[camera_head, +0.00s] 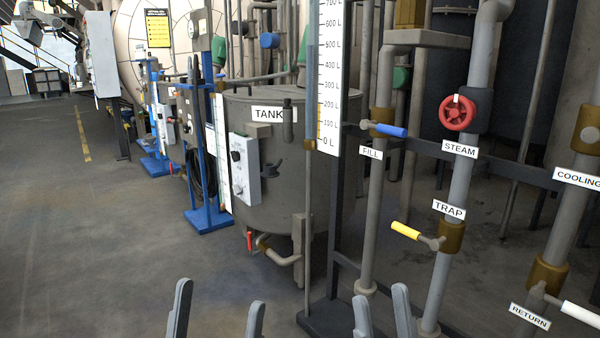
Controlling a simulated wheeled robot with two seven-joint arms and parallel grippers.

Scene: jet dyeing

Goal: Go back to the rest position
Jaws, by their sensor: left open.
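My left gripper (218,312) shows at the bottom of the head view, left of centre. Its two grey fingers are wide apart with nothing between them. My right gripper (383,314) shows at the bottom, right of centre. Its two fingers are apart, closer together than the left pair, with nothing visible between them. Only the finger ends show; the rest of both grippers and the arms are out of view. Neither gripper appears to touch anything.
A grey tank (275,175) stands ahead, with a level scale (330,70) beside it. Pipes at right carry a blue fill handle (390,131), red steam wheel (457,113), yellow trap handle (405,230) and white return handle (580,314). The floor (90,230) at left is clear.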

